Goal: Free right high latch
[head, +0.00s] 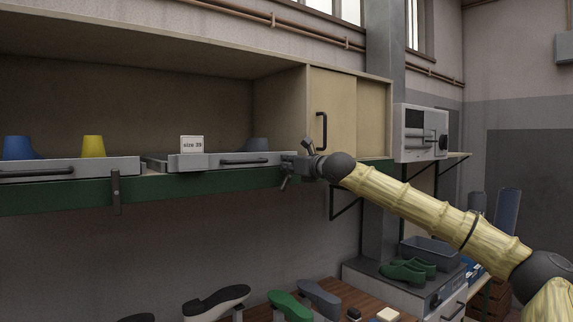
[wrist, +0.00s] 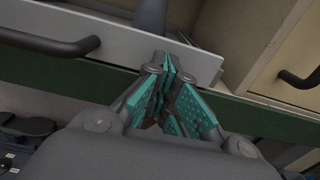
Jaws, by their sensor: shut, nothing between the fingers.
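My gripper (head: 288,169) is at the right end of the right tray's front, by the green shelf edge. In the wrist view its teal-padded fingers (wrist: 168,82) are shut and empty, with tips close to or against the tray front; I cannot tell if they touch. The right tray (head: 190,162) has a dark bar handle (head: 243,162), which also shows in the wrist view (wrist: 45,42). I cannot make out a right latch; the gripper may hide it.
The left tray (head: 70,167) holds blue and yellow lasts. A "size 29" block (head: 192,145) stands at the right tray. A cabinet door with a handle (head: 321,131) is just right of my gripper. Below are a bench with shoe lasts and a grey bin (head: 430,250).

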